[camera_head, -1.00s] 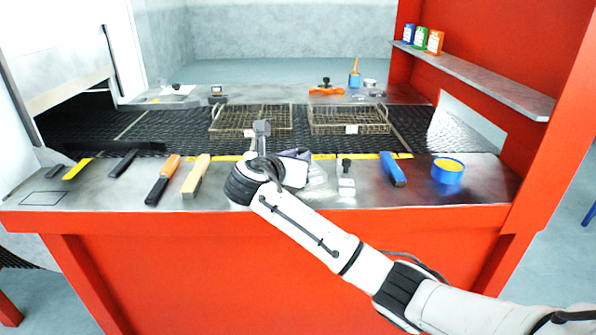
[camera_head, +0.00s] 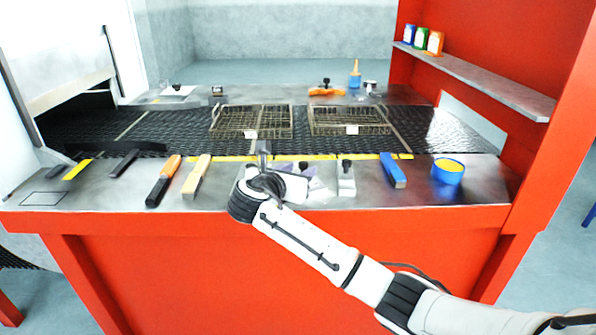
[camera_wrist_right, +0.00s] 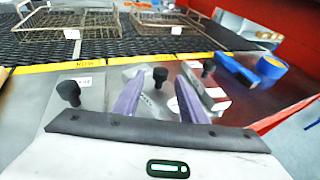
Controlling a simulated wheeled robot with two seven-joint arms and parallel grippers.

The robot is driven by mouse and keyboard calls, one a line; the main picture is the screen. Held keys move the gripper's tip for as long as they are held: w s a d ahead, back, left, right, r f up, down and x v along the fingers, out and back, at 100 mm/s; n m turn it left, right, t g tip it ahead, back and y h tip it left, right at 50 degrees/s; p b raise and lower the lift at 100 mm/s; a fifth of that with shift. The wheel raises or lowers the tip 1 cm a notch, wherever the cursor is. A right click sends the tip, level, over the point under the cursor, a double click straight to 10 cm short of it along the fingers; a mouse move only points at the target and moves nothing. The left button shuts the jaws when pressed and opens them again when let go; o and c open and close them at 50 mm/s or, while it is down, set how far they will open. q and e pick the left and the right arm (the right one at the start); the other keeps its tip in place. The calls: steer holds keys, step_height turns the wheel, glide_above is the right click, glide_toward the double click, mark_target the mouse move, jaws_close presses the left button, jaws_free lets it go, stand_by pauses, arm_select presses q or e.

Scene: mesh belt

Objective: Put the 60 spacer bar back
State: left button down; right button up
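Several metal pieces with black knobs stand on the front ledge. I cannot read a 60 on any, so I cannot tell which is the spacer bar. My right gripper (camera_wrist_right: 158,92) is open, its two purple fingers apart. A middle knobbed piece (camera_wrist_right: 160,78) shows between the fingertips, not gripped. Another knobbed plate (camera_wrist_right: 68,93) stands to the left, and a third knob (camera_wrist_right: 208,68) with grey blocks to the right. In the head view my right gripper (camera_head: 298,172) is low over the ledge, partly hidden by its wrist; a knobbed piece (camera_head: 346,180) is right of it. My left gripper is not in view.
Behind a yellow strip lies the dark mesh belt (camera_head: 170,125) with two wire baskets (camera_head: 225,128) (camera_head: 345,127). Orange-handled (camera_head: 163,182) and wooden-handled (camera_head: 196,177) tools lie left; a blue tool (camera_head: 392,170) and blue tub (camera_head: 447,176) right. An outlined rectangle (camera_head: 42,198) at far left is bare.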

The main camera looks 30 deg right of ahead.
steer(key=v, duration=1.2)
steer(key=shift+r, duration=0.15)
